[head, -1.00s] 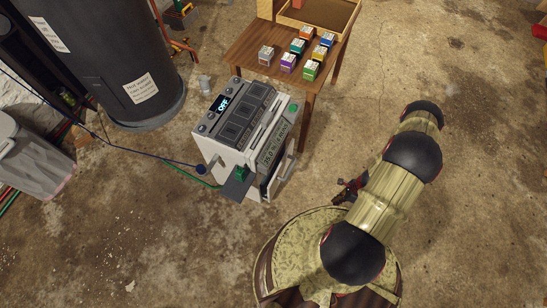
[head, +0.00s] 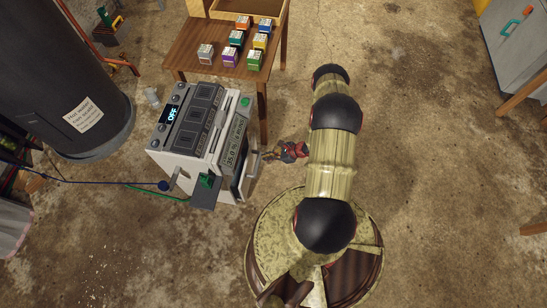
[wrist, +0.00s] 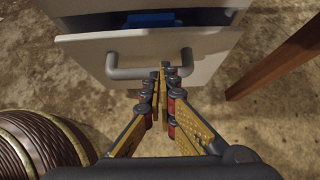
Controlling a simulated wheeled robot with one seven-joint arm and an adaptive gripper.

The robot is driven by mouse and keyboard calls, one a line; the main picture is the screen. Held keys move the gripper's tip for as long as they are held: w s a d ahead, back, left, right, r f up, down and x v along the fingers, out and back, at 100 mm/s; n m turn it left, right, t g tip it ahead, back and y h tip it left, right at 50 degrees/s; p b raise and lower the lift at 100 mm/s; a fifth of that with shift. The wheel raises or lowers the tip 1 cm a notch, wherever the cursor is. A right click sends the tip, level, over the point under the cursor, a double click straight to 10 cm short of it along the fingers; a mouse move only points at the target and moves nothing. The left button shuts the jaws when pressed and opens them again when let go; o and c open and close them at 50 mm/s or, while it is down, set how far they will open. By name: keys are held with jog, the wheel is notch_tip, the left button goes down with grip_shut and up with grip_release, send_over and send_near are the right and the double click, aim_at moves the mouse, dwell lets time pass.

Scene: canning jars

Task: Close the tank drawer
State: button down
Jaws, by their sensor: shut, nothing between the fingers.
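The tank drawer (wrist: 82,55) has a pale front with a grey bar handle (wrist: 122,72), seen in the wrist view. It stands partly out of the machine, with a dark gap above its front and something blue (wrist: 150,19) inside. In the head view the drawer front (head: 246,176) is at the machine's lower right side. My gripper (wrist: 163,70) is shut and empty, its fingertips at the handle's right half. I cannot tell whether they touch it. In the head view my gripper (head: 266,155) points left at the drawer.
The white machine (head: 178,163) shows OFF on its display. A wooden table (head: 185,50) with several small coloured boxes stands behind it; its leg (wrist: 285,58) is right of the drawer in the wrist view. A dark tank (head: 70,70) stands left. Floor to the right is clear.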

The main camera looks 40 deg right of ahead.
jog(key=w+a, duration=0.1)
jog(key=w+a+f+b, duration=0.1)
jog(key=w, duration=0.1)
jog(key=w+a+b, duration=0.1)
jog(key=shift+w+a+f, duration=0.2)
jog(key=shift+f, duration=0.05)
jog(key=shift+a+r, duration=0.1)
